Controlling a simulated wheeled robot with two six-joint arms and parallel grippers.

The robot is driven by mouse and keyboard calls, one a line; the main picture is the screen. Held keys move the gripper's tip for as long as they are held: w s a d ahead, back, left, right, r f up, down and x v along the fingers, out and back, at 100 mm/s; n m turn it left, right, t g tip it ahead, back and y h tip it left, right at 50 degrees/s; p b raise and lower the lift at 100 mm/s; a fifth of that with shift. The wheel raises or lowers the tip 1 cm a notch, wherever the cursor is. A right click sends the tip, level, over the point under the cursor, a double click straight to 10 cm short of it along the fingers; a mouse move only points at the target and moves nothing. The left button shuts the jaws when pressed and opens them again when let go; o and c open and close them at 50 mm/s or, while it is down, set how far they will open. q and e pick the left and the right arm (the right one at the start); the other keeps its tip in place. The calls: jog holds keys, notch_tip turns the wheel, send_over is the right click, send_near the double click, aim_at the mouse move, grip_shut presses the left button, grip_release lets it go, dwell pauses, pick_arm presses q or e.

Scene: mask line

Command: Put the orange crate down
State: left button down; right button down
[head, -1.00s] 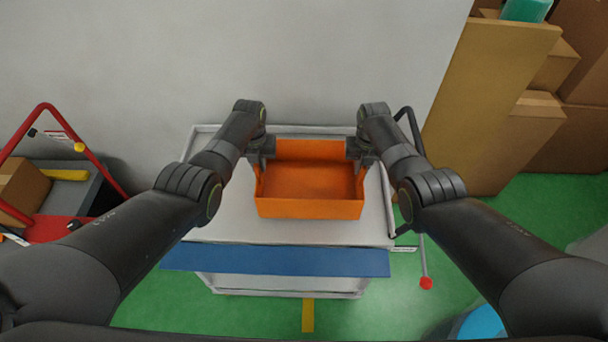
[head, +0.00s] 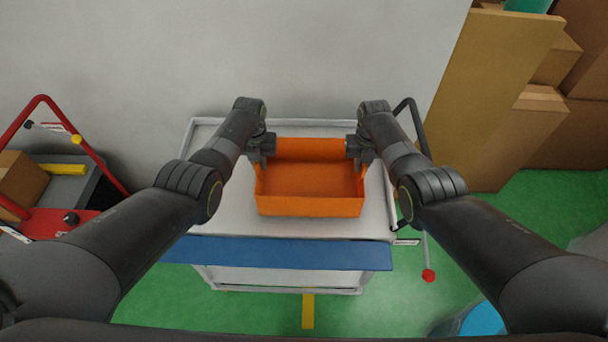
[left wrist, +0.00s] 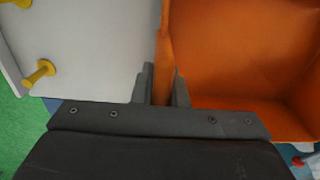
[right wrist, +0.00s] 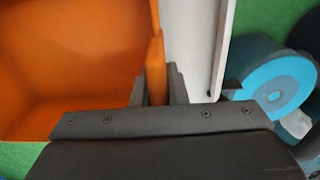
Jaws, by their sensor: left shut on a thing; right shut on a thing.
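The orange crate (head: 310,205) is empty and upright over the white-topped cart (head: 225,215). I cannot tell whether its bottom touches the cart top. My left gripper (head: 262,158) is shut on the crate's left wall, which runs between its fingers in the left wrist view (left wrist: 162,85). My right gripper (head: 353,155) is shut on the crate's right wall, also between the fingers in the right wrist view (right wrist: 155,85). The crate's underside is hidden.
A blue strip (head: 280,253) runs along the cart's near edge. Yellow pegs (left wrist: 40,73) stand on the cart top left of the crate. A red-handled trolley (head: 50,165) is at the left. Cardboard boxes (head: 565,130) fill the right. A blue roll (right wrist: 275,80) lies beyond the cart's right side.

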pick_arm(q)
jog(key=shift+w+f+b, duration=0.1)
jog(key=shift+f+b, duration=0.3)
jog(key=shift+f, duration=0.15)
pick_arm(e)
jog(key=shift+w+f, duration=0.1)
jog(key=shift+f, duration=0.45)
pick_arm(q)
jog(key=shift+f+b, duration=0.55)
jog(key=shift+b, duration=0.05)
pick_arm(e)
jog(key=shift+f, duration=0.55)
pick_arm(q)
jog(key=c, duration=1.5)
grip_release()
pick_arm(e)
jog(key=c, duration=1.5)
grip_release()
pick_arm(q)
jog(key=shift+o, duration=0.2)
jog(key=shift+r, duration=0.1)
pick_arm(e)
jog(key=shift+o, duration=0.2)
jog(key=shift+r, duration=0.1)
